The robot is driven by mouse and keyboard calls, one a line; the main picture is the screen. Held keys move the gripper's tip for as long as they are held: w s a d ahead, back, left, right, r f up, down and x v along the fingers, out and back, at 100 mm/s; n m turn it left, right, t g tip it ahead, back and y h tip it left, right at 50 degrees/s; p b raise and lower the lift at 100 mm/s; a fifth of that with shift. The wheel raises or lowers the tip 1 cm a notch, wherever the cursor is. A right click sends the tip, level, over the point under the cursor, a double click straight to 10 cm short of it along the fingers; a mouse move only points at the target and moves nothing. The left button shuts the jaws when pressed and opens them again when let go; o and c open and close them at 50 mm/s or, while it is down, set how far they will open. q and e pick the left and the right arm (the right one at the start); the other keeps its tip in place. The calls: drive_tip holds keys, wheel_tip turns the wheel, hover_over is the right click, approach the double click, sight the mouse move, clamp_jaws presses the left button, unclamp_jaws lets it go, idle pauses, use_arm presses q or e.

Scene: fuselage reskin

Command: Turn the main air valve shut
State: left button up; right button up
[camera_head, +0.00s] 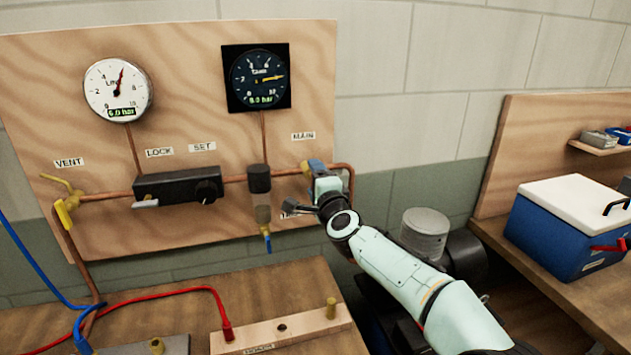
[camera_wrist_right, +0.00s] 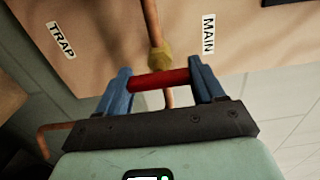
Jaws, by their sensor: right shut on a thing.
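The main air valve shows in the right wrist view as a brass body (camera_wrist_right: 160,57) on a copper pipe, with a red handle (camera_wrist_right: 160,80). The MAIN label (camera_wrist_right: 208,34) is beside it. My right gripper (camera_wrist_right: 162,76) is shut on the red handle, one blue finger at each end. The handle lies roughly crosswise to the pipe in that view. In the head view my right gripper (camera_head: 312,168) is at the right end of the panel's pipe, below the MAIN label (camera_head: 303,136), and hides the valve. My left gripper is not in view.
The wooden panel (camera_head: 190,80) carries a white line gauge (camera_head: 118,88), a black tank gauge (camera_head: 258,78), a black regulator block (camera_head: 165,188) and a brass vent valve (camera_head: 66,208). Red and blue hoses cross the bench at the lower left. A blue cooler (camera_head: 560,235) stands at the right.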

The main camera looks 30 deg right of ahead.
drive_tip(key=shift+s+d+r, duration=0.1)
drive_tip(key=shift+d+r, duration=0.05)
drive_tip(key=shift+r, duration=0.05)
drive_tip(key=o, duration=1)
drive_tip(key=shift+o, duration=0.2)
drive_tip(key=shift+f, duration=0.1)
drive_tip(key=shift+s+f, duration=0.1)
drive_tip(key=shift+s, duration=0.15)
drive_tip(key=b+v, duration=0.2)
drive_tip(key=v, duration=1)
drive_tip(key=shift+s+a+b, duration=0.25)
drive_tip(key=shift+s+b, duration=0.1)
drive_tip(key=shift+b, duration=0.05)
